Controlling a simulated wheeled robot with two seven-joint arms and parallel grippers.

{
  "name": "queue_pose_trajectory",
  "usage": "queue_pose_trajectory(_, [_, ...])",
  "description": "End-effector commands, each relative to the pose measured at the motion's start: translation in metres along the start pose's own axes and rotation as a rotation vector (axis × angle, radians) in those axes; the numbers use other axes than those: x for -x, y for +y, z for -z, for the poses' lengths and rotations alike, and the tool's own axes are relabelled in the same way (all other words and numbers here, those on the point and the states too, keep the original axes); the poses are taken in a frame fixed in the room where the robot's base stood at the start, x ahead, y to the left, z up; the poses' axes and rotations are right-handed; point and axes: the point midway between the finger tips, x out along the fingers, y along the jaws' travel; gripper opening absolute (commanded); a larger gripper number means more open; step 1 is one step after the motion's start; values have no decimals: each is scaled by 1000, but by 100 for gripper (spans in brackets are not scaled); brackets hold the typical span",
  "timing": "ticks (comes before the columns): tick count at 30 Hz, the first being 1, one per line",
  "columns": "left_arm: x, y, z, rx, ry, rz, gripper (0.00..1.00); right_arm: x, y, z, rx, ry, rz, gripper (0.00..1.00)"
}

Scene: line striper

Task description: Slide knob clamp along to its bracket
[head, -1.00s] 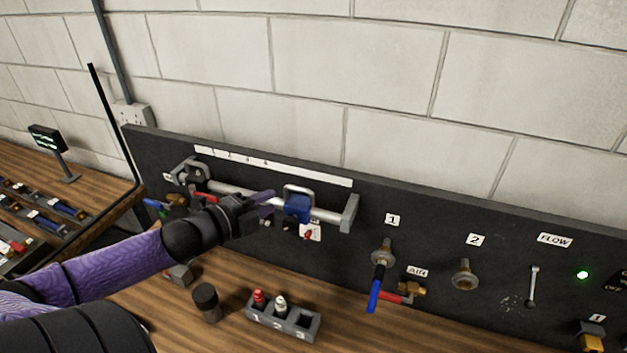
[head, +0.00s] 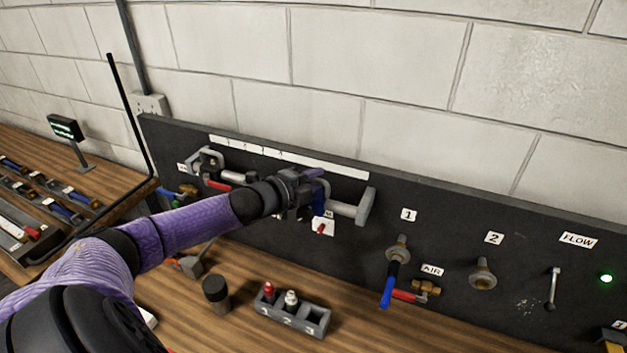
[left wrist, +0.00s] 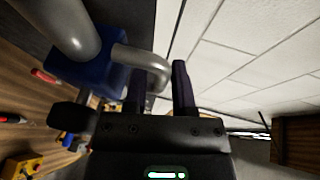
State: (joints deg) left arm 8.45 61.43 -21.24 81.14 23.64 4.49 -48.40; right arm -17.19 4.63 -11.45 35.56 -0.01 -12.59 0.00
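The knob clamp is a blue block (left wrist: 95,75) around a thick grey rail (left wrist: 65,25) in the left wrist view. It has a curved grey handle (left wrist: 145,58) and a black knob (left wrist: 65,116). In the head view the clamp's blue body is mostly hidden behind my left gripper (head: 310,179), near the rail's right end. A grey end bracket (head: 368,205) stands just right of it; another grey bracket (head: 205,160) is at the rail's left end. In the left wrist view the handle lies between the fingers of my left gripper (left wrist: 162,85); I cannot tell whether they press it. My right gripper is not in view.
A white scale strip (head: 290,157) runs above the rail on the black panel (head: 450,215). A white tag (head: 322,227) hangs below the clamp. A blue-handled valve (head: 392,280) is farther right. A numbered block (head: 290,313) and a dark cylinder (head: 216,293) stand on the bench below.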

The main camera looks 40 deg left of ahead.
Motion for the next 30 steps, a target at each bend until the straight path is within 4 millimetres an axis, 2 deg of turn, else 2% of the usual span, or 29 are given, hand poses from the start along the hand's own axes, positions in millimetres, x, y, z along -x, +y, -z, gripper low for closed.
queue_pose_trajectory(5, [0,0,0,1,0,0,32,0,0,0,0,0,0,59])
queue_pose_trajectory(10, [0,0,0,1,0,0,0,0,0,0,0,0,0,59])
queue_pose_trajectory(30, [0,0,0,1,0,-1,0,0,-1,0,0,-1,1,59])
